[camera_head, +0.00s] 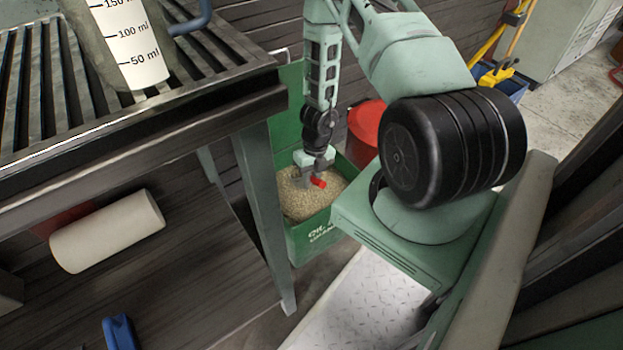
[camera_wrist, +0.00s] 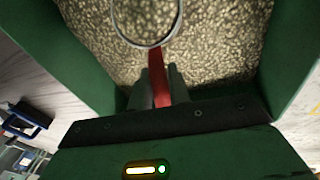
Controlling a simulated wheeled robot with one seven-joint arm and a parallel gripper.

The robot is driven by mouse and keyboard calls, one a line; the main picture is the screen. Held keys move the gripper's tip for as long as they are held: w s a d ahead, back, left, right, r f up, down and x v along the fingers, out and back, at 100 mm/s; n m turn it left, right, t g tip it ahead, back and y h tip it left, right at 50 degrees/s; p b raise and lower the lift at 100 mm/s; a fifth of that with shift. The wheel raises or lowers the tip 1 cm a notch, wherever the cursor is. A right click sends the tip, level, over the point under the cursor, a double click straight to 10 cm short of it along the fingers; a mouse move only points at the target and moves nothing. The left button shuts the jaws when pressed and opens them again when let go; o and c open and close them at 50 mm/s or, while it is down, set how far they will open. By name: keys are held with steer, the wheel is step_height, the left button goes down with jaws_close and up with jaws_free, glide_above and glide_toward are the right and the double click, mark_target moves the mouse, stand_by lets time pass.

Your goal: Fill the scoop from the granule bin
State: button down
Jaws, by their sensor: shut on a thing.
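The green granule bin (camera_head: 300,245) stands on the floor below and right of the workbench, with tan granules (camera_head: 295,205) inside. My gripper (camera_head: 317,172) is down inside the bin's opening, just over the granules. It is shut on the red handle (camera_head: 318,182) of the scoop. In the wrist view my gripper (camera_wrist: 159,88) grips this red handle (camera_wrist: 161,92), and the scoop's thin metal rim (camera_wrist: 146,45) shows at the top. Granules (camera_wrist: 215,50) show within and around the rim. I cannot tell how deep the scoop sits or whether it holds granules.
The slatted workbench (camera_head: 140,120) with a graduated measuring vessel (camera_head: 135,45) is at upper left. A white roll (camera_head: 107,232) lies below it. A red round container (camera_head: 367,122) is behind the bin. Green bin walls (camera_wrist: 82,55) rise close on both sides of my gripper.

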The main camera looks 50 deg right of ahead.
steer(key=shift+s+a+r+p+v, duration=0.1)
steer(key=shift+a+p+v, duration=0.2)
steer(key=shift+p+v, duration=1.2)
steer(key=shift+s+a+r+p+v, duration=0.1)
steer(key=shift+a+p+v, duration=0.25)
steer(key=shift+p+v, duration=1.2)
steer(key=shift+s+a+p+v, duration=0.1)
steer(key=shift+a+p+v, duration=0.2)
steer(key=shift+p+v, duration=1.2)
steer(key=shift+r, duration=0.1)
steer(key=shift+w+f+b, duration=0.1)
steer(key=shift+f+b, duration=0.15)
steer(key=shift+b, duration=0.6)
steer(key=b, duration=0.3)
steer(key=shift+w+a+t, duration=0.1)
steer(key=shift+t, duration=0.3)
steer(key=b, duration=0.4)
steer(key=shift+r+t, duration=0.2)
steer(key=shift+t, duration=0.1)
steer(key=b, duration=0.4)
steer(key=shift+r+t, duration=0.2)
steer(key=shift+t, duration=0.1)
steer(key=b, duration=0.4)
steer(key=shift+r+t+h, duration=0.1)
steer(key=shift+t+h, duration=0.2)
steer(key=shift+h, duration=0.1)
steer(key=r+t+b, duration=0.1)
steer(key=t+b, duration=0.1)
steer(key=b, duration=0.8)
steer(key=shift+b, duration=0.35)
